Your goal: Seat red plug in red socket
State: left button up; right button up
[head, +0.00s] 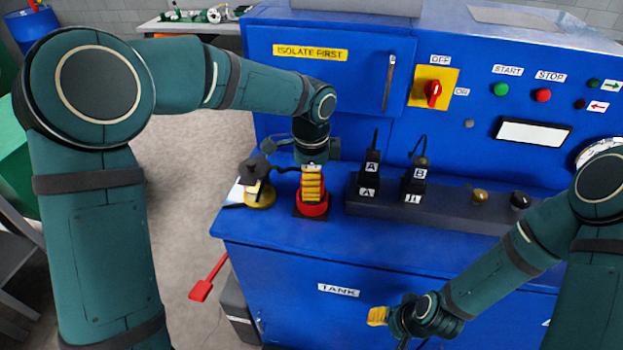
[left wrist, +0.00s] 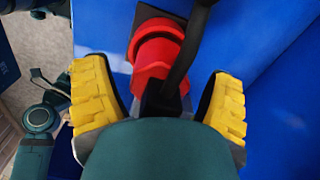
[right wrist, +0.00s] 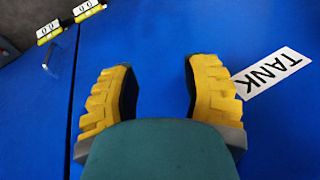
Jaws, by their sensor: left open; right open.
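The red socket (head: 312,210) stands on a dark square base on the blue ledge; it also shows in the left wrist view (left wrist: 160,28). The red plug (left wrist: 155,85) appears in line with the socket and against it; how deep it sits I cannot tell. A black cable (left wrist: 186,62) bends over from the plug. My left gripper (head: 312,185) is open above the socket, its yellow fingers on either side of the plug with gaps. My right gripper (head: 378,316) is open and empty in front of the blue cabinet front, near the TANK label (right wrist: 272,72).
A yellow socket (head: 260,197) with a dark plug stands left of the red one. Black plugs marked A (head: 370,165) and B (head: 416,175) stand in a dark strip on the right. A red paddle-shaped handle (head: 203,289) sticks out left of the cabinet. The control panel rises behind.

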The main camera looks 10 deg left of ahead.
pick_arm(q)
notch_tip(320, 180, up, 12)
jog(key=shift+r+p, duration=0.1)
jog(key=shift+p, duration=0.45)
